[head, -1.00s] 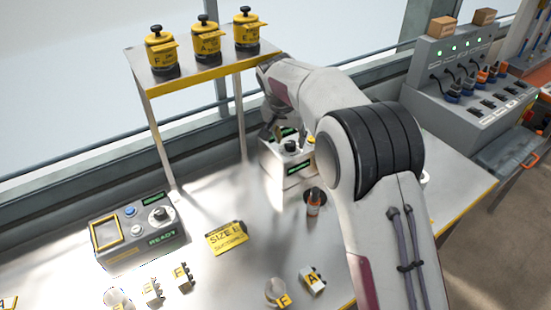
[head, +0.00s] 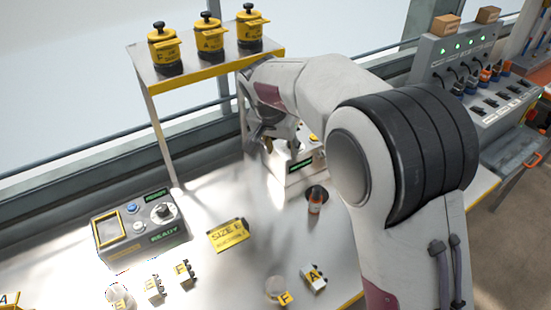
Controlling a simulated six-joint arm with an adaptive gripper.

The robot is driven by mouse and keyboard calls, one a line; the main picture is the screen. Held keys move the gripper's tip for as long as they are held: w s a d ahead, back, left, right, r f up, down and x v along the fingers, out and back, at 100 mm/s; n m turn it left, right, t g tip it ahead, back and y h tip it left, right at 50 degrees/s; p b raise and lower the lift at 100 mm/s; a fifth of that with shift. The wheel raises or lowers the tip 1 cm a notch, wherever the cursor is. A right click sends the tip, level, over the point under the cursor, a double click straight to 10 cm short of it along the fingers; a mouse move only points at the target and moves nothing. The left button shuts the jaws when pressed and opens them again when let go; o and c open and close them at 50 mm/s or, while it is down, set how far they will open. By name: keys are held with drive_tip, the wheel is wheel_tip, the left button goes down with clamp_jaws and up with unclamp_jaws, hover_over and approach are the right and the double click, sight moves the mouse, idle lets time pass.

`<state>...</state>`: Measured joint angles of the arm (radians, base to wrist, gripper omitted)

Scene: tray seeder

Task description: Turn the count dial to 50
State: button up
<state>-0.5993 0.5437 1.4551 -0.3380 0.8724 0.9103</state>
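A pale box with a green-lit display (head: 301,165) and a yellow button (head: 313,138) stands on the table beneath my arm. My gripper (head: 277,138) is over the back left of this box, pointing down. It covers the spot where the box's dark dial was visible before, so the dial is hidden now. I cannot tell whether the fingers touch it or how far apart they are. A second, grey console (head: 140,232) at the left has a round knob (head: 163,212), a blue button and a green READY display. I cannot read a count number on either device.
A shelf (head: 205,70) with three yellow-lidded jars stands behind.

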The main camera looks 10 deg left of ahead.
drive_tip(key=shift+s+a, duration=0.15)
drive_tip(key=shift+s, duration=0.95)
drive_tip(key=shift+s+a, duration=0.1)
drive_tip(key=shift+s, duration=0.95)
drive_tip(key=shift+r, duration=0.15)
drive_tip(key=shift+r, duration=2.4)
drive_tip(key=w+a+f+n+t+y, duration=0.4)
drive_tip(key=w+a+f+y, duration=0.2)
drive_tip(key=a, duration=0.1)
drive_tip(key=w+d+r+n+t, duration=0.1)
drive_tip(key=d+r+t, duration=0.5)
drive_tip(key=d+t, duration=0.4)
wheel_tip(320, 180, down, 11)
drive_tip(key=d+g, duration=0.1)
drive_tip(key=shift+w+f, duration=0.2)
drive_tip(key=shift+w, duration=0.05)
drive_tip(key=shift+w, duration=0.1)
